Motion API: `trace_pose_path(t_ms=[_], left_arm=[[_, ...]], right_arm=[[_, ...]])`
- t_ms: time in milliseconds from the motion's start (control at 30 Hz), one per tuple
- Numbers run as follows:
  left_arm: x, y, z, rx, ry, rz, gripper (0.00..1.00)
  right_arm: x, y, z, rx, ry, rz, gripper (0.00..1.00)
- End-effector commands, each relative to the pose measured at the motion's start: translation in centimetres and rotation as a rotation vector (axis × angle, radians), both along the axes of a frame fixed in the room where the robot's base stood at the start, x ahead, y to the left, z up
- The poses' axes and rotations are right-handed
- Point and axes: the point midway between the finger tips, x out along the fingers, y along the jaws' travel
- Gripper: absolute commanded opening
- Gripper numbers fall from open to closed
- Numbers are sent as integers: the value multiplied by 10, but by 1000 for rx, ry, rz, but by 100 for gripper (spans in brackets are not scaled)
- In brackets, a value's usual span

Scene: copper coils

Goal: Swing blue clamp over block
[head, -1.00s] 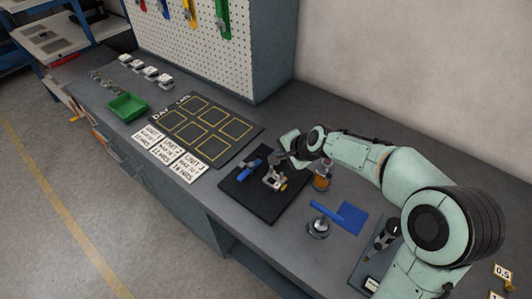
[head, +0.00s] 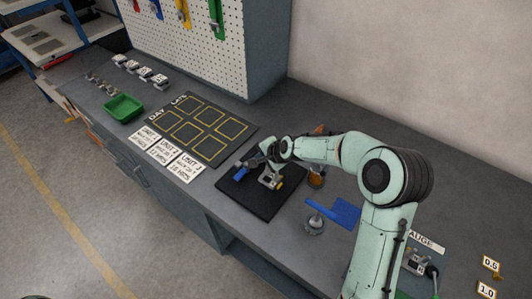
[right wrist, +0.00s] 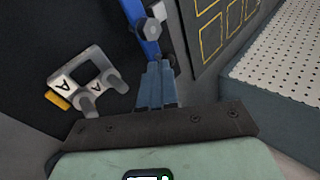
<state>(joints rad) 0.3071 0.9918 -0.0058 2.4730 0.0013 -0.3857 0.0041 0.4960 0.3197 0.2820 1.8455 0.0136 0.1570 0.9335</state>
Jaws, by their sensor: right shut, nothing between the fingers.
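The blue clamp (head: 240,174) lies at the left part of a black plate (head: 283,198) in the head view. In the right wrist view it is a blue bar (right wrist: 143,28) with a metal bolt, beyond my fingertips. The block (head: 269,181), grey-white with orange at one end, sits to the right of the clamp. In the right wrist view the block (right wrist: 87,82) shows "A" marks. The clamp is beside it, not over it. My right gripper (right wrist: 157,68) is shut and empty, its tips close at the clamp; I cannot tell whether they touch. My left gripper is out of view.
A marked dark board (head: 200,135), white cards (head: 182,168) and a green tray (head: 123,108) are at left.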

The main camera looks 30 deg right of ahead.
Motion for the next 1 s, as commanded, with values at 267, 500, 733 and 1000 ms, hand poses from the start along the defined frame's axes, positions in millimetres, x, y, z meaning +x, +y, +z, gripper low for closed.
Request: trace_pose_path(t_ms=[267, 500, 733, 1000], left_arm=[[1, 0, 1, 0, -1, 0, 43], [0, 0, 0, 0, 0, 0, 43], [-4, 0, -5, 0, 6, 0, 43], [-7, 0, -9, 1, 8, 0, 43]], right_arm=[[3, 0, -4, -1, 0, 0, 0], [3, -1, -4, 0, 0, 5, 0], [4, -1, -5, 0, 2, 50, 0], [6, -2, -4, -1, 1, 87, 0]])
